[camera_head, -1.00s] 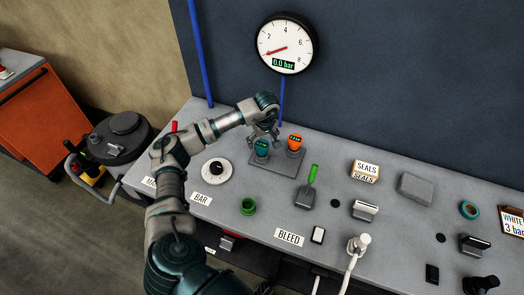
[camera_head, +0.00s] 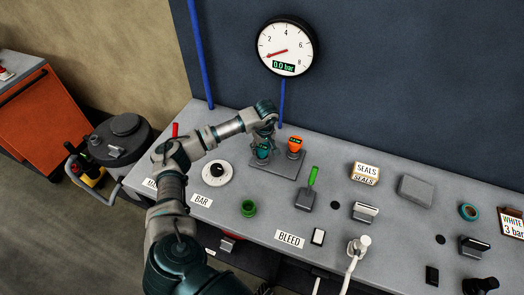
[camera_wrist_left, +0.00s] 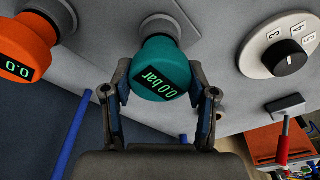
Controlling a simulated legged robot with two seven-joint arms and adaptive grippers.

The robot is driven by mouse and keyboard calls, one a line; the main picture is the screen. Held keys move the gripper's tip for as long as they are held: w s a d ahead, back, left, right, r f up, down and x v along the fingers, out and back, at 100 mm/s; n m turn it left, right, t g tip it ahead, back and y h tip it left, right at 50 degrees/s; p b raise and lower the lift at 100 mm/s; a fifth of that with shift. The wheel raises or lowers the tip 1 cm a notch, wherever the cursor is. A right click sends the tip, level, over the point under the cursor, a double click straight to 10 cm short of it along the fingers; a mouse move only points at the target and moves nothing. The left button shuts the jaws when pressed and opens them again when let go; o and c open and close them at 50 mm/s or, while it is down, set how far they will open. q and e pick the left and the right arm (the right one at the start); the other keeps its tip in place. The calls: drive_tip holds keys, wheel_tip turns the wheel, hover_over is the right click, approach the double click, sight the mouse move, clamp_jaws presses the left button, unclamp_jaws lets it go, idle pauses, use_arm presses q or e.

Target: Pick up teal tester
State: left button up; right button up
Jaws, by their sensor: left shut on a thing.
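The teal tester (camera_head: 263,152) stands on a grey stand plate at the back of the bench, left of the orange tester (camera_head: 295,143). My left gripper (camera_head: 264,144) is around it, and its fingers partly hide it in the head view. In the left wrist view the teal tester (camera_wrist_left: 160,68) has a round head with a green display reading 0.0 bar. The fingers of my left gripper (camera_wrist_left: 163,95) are shut on its two sides. The orange tester also shows in the left wrist view (camera_wrist_left: 28,50), apart from the fingers. My right gripper is not in view.
A white dial (camera_head: 217,172) lies left of the stand plate (camera_head: 279,172). A blue pipe (camera_head: 281,103) and round gauge (camera_head: 287,44) are behind. The bench right of the stand has free room.

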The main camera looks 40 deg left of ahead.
use_arm(q)
wheel_tip(320, 180, up, 4)
drive_tip(key=shift+s+d+f+b, duration=0.1)
drive_tip(key=shift+f+b, duration=0.1)
drive_tip(key=shift+b, duration=0.2)
drive_tip(key=s+d+r, duration=0.2)
drive_tip(key=s+d, duration=0.1)
drive_tip(key=s, duration=0.4)
drive_tip(key=s+d+r, duration=0.2)
drive_tip(key=s+d, duration=0.2)
drive_tip(key=s, duration=0.3)
drive_tip(key=shift+r+b, duration=0.2)
drive_tip(key=shift+b, duration=0.15)
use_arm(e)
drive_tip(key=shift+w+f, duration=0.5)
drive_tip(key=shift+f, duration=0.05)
